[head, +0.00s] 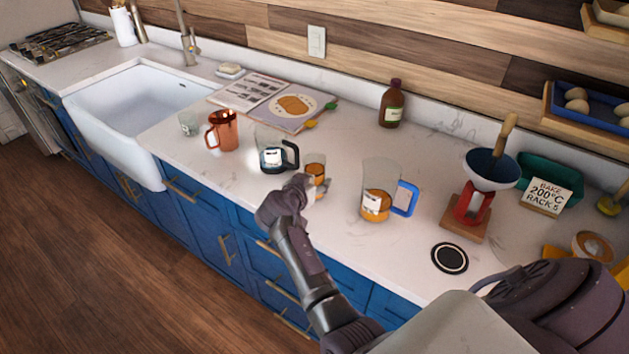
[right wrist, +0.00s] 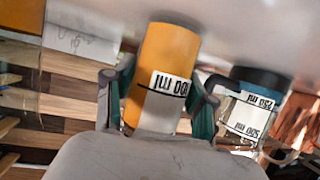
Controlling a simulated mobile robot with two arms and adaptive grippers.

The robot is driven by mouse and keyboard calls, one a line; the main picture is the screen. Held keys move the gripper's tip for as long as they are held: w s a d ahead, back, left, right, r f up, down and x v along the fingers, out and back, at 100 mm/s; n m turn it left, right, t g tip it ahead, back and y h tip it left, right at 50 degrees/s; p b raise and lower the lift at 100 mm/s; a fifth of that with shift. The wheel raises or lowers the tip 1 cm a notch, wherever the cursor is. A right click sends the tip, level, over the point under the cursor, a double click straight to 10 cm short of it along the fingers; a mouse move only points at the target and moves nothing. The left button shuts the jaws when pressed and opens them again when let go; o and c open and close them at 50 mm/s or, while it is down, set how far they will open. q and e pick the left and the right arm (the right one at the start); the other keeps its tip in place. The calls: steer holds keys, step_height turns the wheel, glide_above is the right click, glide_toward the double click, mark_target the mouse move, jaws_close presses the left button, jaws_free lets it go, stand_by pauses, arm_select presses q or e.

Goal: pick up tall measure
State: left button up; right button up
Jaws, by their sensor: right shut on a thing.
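My left gripper is not in view.
A black-handled measure (head: 271,157) stands close left, a blue-handled measure (head: 376,204) to the right. A copper jug (head: 223,133), small glass (head: 188,124), open book (head: 273,101) and brown bottle (head: 392,106) are farther off. A black round coaster (head: 450,258) lies at right; counter around it is partly clear.

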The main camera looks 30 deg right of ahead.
mark_target(315, 160)
steer(key=shift+r+p, duration=2.7)
steer(key=shift+r, duration=2.15)
